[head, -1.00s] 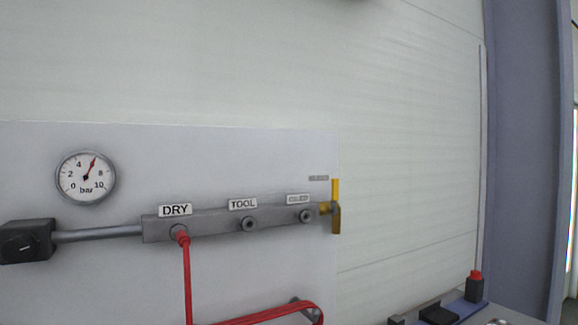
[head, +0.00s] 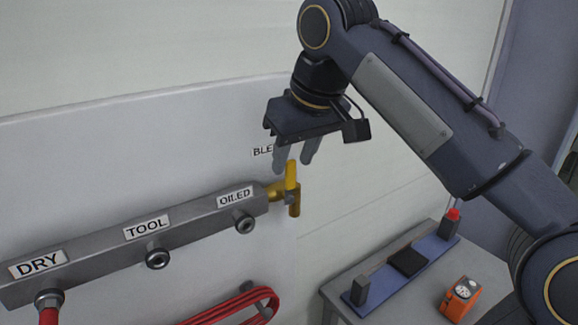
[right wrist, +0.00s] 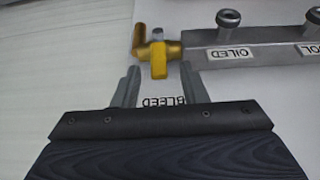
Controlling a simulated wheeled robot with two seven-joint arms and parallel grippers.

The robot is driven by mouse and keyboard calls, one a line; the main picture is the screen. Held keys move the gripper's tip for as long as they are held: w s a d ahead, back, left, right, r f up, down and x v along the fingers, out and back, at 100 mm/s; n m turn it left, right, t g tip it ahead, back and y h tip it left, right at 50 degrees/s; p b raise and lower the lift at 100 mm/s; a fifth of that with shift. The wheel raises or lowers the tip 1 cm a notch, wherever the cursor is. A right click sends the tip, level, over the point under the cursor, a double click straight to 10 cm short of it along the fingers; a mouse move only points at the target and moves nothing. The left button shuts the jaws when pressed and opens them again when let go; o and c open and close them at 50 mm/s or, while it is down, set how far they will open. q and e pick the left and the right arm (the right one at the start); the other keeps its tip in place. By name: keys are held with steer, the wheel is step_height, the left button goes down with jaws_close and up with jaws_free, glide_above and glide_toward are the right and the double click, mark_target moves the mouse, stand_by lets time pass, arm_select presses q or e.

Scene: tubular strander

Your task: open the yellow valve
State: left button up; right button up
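The yellow valve (head: 291,180) sits at the right end of the grey manifold (head: 140,243), past the OILED port. Its handle stands up, across the line of the manifold. My right gripper (head: 297,165) is just above the valve, pointing down, with its two fingers apart and nothing held. In the right wrist view the yellow handle (right wrist: 158,62) lies between the lines of the open fingertips (right wrist: 160,69), near their ends. I cannot tell if a finger touches it. The BLEED label (right wrist: 163,102) shows between the fingers. My left gripper is out of view.
The wall panel is close behind the valve. A red hose (head: 235,308) hangs on a hook (head: 262,293) below. At lower right a table (head: 398,303) carries a blue fixture (head: 375,277) and an orange gauge device (head: 461,297). The wall right of the valve is clear.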

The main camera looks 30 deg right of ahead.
mark_target(292, 162)
steer(key=shift+x, duration=1.7)
steer(key=shift+c, duration=0.5)
jaws_close()
